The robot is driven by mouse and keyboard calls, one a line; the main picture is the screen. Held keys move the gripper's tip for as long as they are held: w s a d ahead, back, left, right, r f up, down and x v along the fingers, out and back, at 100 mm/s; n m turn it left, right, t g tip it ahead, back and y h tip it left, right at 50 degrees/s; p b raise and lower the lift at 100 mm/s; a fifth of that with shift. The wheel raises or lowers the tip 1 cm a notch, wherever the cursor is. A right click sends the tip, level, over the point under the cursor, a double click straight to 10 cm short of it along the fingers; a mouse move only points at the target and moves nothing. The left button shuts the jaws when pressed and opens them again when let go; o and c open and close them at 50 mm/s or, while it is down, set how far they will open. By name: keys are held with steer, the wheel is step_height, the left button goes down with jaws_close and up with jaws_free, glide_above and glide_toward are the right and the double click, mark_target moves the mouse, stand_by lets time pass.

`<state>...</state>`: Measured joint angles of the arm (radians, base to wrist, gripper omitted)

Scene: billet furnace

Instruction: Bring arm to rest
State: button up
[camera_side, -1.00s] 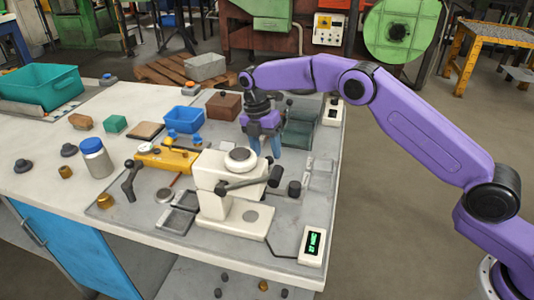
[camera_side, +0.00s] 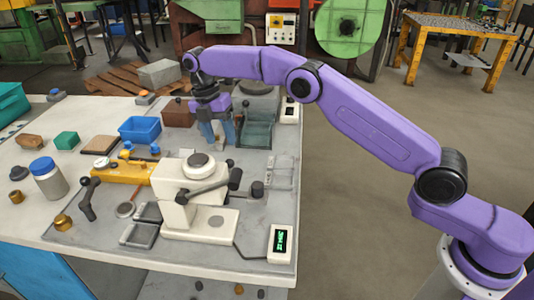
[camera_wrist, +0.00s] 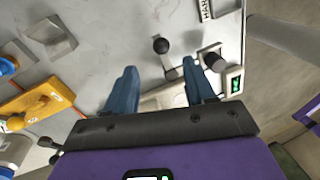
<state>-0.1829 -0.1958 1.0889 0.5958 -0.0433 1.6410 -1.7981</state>
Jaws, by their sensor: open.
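My purple gripper (camera_side: 218,138) hangs above the back part of the grey work surface, behind the cream bench device (camera_side: 190,176). Its blue fingers point down. In the wrist view my gripper (camera_wrist: 159,68) is open, with its two blue fingers well apart. Nothing is held between them. A black ball knob (camera_wrist: 160,45) and part of a lever show beyond the fingertips, lower down. The arm stretches across from its base at the right.
A dark green bin (camera_side: 257,136) and a brown box (camera_side: 178,113) stand close to the gripper. A blue bin (camera_side: 140,129), a yellow fixture (camera_side: 122,171) and a small display unit (camera_side: 281,243) are also on the bench. The floor right of the bench is clear.

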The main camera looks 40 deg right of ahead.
steer(key=shift+r, duration=0.1)
steer(key=s+r+m+t, duration=0.1)
steer(key=s+r+m, duration=0.25)
steer(key=s, duration=0.55)
steer(key=s+r+m, duration=0.2)
steer(key=s+r, duration=0.2)
steer(key=s, duration=0.5)
steer(key=s+d+f+m, duration=0.1)
steer(key=s+d+m, duration=0.1)
steer(key=s+d, duration=0.3)
steer(key=s+d+f+m+y, duration=0.1)
steer(key=s+d, duration=0.4)
steer(key=s, duration=0.7)
steer(key=s+d+f+m+t, duration=0.1)
steer(key=s+d+m, duration=0.3)
steer(key=s, duration=0.5)
steer(key=shift+d+f+y, duration=0.3)
steer(key=shift+d+f, duration=0.15)
steer(key=shift+d, duration=0.05)
